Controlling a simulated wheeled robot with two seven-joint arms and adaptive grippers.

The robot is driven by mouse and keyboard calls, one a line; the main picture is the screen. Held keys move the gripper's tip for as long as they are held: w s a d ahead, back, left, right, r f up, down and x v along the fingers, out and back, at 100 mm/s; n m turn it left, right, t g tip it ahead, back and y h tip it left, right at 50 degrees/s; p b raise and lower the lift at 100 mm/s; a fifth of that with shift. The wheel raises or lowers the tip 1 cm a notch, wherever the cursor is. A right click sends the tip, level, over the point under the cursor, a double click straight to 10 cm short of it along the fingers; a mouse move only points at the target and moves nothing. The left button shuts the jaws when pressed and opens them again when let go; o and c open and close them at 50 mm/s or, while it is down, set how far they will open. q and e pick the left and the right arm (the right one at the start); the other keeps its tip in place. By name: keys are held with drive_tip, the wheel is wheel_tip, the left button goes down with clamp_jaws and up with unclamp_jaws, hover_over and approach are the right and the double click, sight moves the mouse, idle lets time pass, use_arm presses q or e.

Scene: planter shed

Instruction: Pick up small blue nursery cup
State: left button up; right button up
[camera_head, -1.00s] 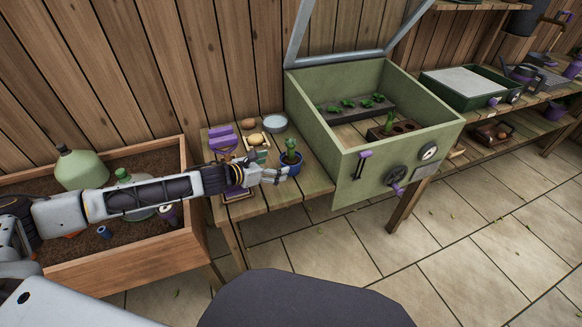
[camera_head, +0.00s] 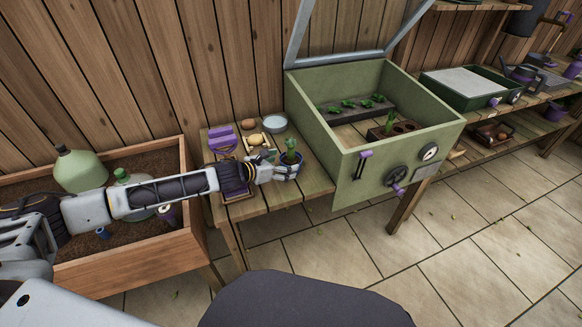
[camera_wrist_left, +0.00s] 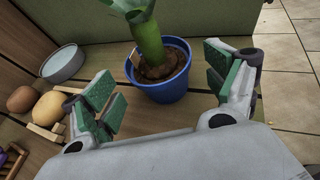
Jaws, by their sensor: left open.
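A small blue cup (camera_head: 293,175) with soil and a green plant stands upright on the wooden bench, near its right end. In the left wrist view the blue cup (camera_wrist_left: 160,92) sits between the spread fingers. My left gripper (camera_head: 278,170) is open, with its green-padded fingers on either side of the cup (camera_wrist_left: 163,88); gaps show, and I see no firm contact. Part of the cup is hidden by the gripper in the head view. My right gripper is not in view.
A green open-lidded box (camera_head: 350,185) stands just right of the cup. A grey dish (camera_head: 275,123), a brown round thing (camera_head: 249,124) and purple items (camera_head: 221,140) lie behind and left. A soil bed (camera_head: 85,270) with another small blue item (camera_head: 102,232) is at left.

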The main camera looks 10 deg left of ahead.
sight(289, 162)
use_arm(q)
drive_tip(key=shift+w, duration=0.1)
drive_tip(key=shift+w+d+f, duration=0.25)
drive_tip(key=shift+w, duration=0.05)
drive_tip(key=shift+w+d+f+b, duration=0.1)
drive_tip(key=shift+w+d+b, duration=0.05)
drive_tip(key=shift+w+b, duration=0.15)
drive_tip(key=shift+w+d+f, duration=0.25)
drive_tip(key=shift+w+d, duration=0.05)
drive_tip(key=shift+w, duration=0.15)
drive_tip(key=shift+b+x, duration=0.5)
drive_tip(key=shift+x, duration=0.65)
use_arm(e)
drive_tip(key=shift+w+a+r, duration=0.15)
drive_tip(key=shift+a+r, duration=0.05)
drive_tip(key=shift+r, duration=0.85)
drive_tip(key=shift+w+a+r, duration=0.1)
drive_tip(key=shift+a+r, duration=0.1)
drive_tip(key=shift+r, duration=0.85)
use_arm(q)
drive_tip(key=c, duration=1)
drive_tip(key=shift+r, duration=0.15)
